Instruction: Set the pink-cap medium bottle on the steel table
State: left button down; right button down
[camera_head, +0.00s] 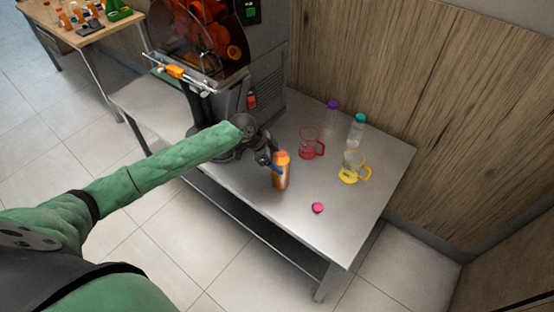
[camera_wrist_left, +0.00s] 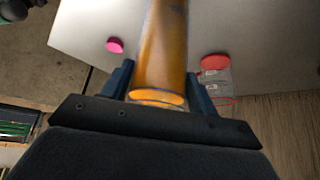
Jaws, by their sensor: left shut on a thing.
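An orange-filled bottle (camera_head: 281,172) is upright at the middle of the steel table (camera_head: 240,207). My left gripper (camera_head: 272,164) is shut on it. In the left wrist view the bottle (camera_wrist_left: 162,60) stands between the two fingers of the left gripper (camera_wrist_left: 160,90), its open top full of orange juice. I cannot tell whether its base touches the table. A pink cap (camera_head: 317,208) lies loose on the table to the right of the bottle; it also shows in the left wrist view (camera_wrist_left: 115,45). My right gripper is not in view.
A red jug (camera_head: 311,144), a yellow-based jug (camera_head: 353,168), a purple-cap bottle (camera_head: 331,117) and a teal-cap bottle (camera_head: 356,130) stand toward the back right. The juicer (camera_head: 262,75) stands at the back left. The table's front right is clear around the cap.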

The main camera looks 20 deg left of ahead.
pick_arm(q)
jog(key=shift+f, duration=0.25)
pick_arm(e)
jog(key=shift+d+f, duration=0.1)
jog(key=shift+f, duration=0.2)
pick_arm(q)
jog(key=shift+c, duration=2.1)
grip_release()
jog(key=shift+f, duration=0.1)
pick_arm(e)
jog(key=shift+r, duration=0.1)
pick_arm(q)
jog(key=shift+a+r, duration=0.1)
jog(key=shift+r, duration=0.15)
jog(key=b+v, duration=0.3)
jog(key=v, duration=0.8)
jog(key=shift+r, duration=0.3)
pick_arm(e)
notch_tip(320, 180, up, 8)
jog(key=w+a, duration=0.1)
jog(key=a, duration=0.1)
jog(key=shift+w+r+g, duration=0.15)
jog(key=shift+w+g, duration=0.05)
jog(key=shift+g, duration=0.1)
pick_arm(q)
jog(key=shift+a, duration=0.2)
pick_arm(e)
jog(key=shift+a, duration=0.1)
